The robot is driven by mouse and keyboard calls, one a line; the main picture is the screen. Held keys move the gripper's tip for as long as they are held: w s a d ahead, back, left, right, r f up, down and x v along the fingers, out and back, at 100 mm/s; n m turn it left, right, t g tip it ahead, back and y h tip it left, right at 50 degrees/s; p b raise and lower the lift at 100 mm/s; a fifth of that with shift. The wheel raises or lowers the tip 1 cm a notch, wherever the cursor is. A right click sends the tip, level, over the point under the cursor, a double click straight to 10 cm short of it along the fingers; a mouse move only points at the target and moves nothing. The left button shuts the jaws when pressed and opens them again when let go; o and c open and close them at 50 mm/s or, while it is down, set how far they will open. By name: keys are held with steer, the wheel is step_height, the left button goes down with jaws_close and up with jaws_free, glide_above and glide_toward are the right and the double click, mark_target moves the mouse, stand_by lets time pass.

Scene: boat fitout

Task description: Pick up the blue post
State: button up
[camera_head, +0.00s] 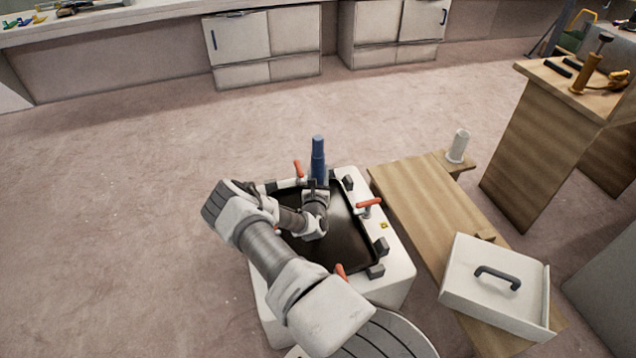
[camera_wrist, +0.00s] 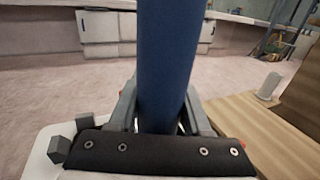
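The blue post (camera_head: 318,158) stands upright at the far edge of the white box with the dark recessed top (camera_head: 398,262). In the wrist view the blue post (camera_wrist: 167,60) rises between the two grey fingers of my gripper (camera_wrist: 160,112). The fingers lie close along both sides of the post; whether they press on it is hard to see. In the head view my gripper (camera_head: 317,186) is at the post's lower part, and my arm hides part of the box. The post's foot is hidden.
Orange-handled clamps (camera_head: 369,203) and dark blocks (camera_head: 376,271) line the box rim. A wooden bench (camera_head: 425,200) to the right bears a white cylinder (camera_head: 458,146) and a white lid with a dark handle (camera_head: 497,283). The floor to the left is clear.

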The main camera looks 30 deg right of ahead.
mark_target(319, 146)
jaws_close()
step_height(319, 146, up, 10)
steer(key=p, duration=0.4)
stand_by(0.3)
steer(key=shift+r, duration=0.15)
step_height(319, 146, up, 7)
steer(key=p, duration=0.7)
stand_by(0.7)
